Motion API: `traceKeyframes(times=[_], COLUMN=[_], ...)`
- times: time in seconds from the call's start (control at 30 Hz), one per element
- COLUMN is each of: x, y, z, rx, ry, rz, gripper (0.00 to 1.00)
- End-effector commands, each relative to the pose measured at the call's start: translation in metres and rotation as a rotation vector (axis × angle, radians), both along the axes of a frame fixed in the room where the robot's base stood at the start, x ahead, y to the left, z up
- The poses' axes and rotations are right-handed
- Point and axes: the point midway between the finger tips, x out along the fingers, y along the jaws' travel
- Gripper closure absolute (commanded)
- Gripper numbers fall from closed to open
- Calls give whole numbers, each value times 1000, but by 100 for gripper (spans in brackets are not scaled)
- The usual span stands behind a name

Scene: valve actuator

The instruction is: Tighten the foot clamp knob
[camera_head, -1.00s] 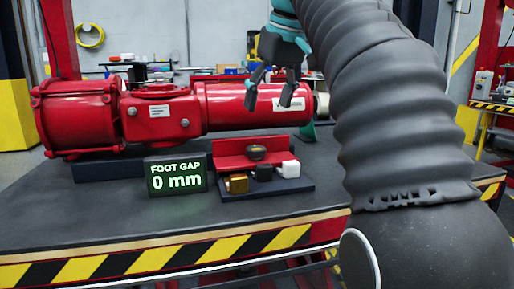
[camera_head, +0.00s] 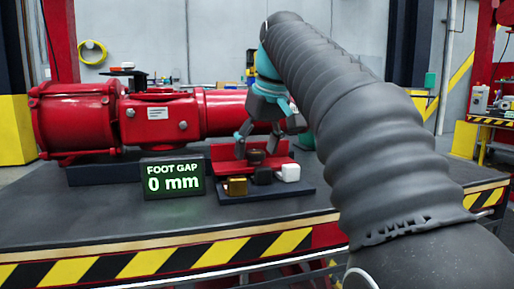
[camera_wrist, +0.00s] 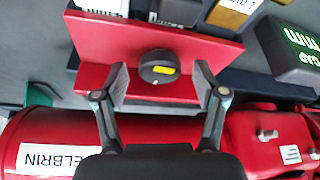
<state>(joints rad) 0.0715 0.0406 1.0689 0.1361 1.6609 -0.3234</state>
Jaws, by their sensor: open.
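In the head view the knob (camera_head: 256,156) is partly hidden by my gripper (camera_head: 257,147). My gripper (camera_wrist: 161,72) is open and empty. In the wrist view its two fingers lie left and right of the knob, with a gap on each side. I cannot tell whether the fingertips are level with it in depth. The display (camera_head: 173,178) reads FOOT GAP 0 mm.
The red valve actuator (camera_head: 150,118) lies along the back of the bench (camera_head: 110,215). A brass block (camera_head: 236,186), a dark block (camera_head: 262,177) and a white block (camera_head: 287,173) sit in front of the bracket. The bench front left is clear.

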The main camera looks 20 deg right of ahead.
Motion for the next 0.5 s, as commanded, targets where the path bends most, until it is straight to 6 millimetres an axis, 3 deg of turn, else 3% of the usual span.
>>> traceKeyframes(times=[0.03, 0.27, 0.5], x=[0, 0, 0], y=[0, 0, 0], z=[0, 0, 1], rx=[0, 0, 0], ry=[0, 0, 1], rz=[0, 0, -14], gripper=[32, 89, 89])
